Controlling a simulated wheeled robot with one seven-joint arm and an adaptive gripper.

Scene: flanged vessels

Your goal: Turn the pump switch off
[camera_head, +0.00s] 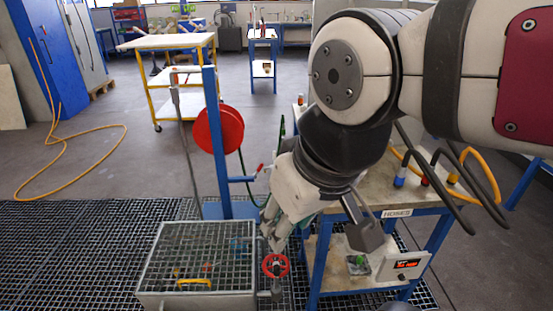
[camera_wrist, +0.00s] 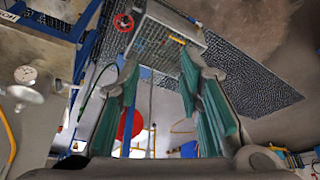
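In the head view, a small white box with a red lit display (camera_head: 407,264) sits on the lower shelf of the blue-framed table. A dark knob (camera_head: 403,277) shows below its display. A small grey-and-green device (camera_head: 358,265) is on the same shelf, to its left. I cannot tell for sure which part is the pump switch. My gripper (camera_head: 270,228) is left of the table, above a red handwheel (camera_head: 275,265), apart from the white box. In the wrist view my gripper (camera_wrist: 159,66) is open, its teal-padded fingers well apart with nothing between them.
A grated metal tank (camera_head: 196,290) stands left of the handwheel. A post with a red reel (camera_head: 218,129) rises behind it. The table top (camera_head: 385,195), labelled HOSES, lies partly under my arm. A yellow cart (camera_head: 165,41) is farther back. The left floor has an orange hose (camera_head: 75,190).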

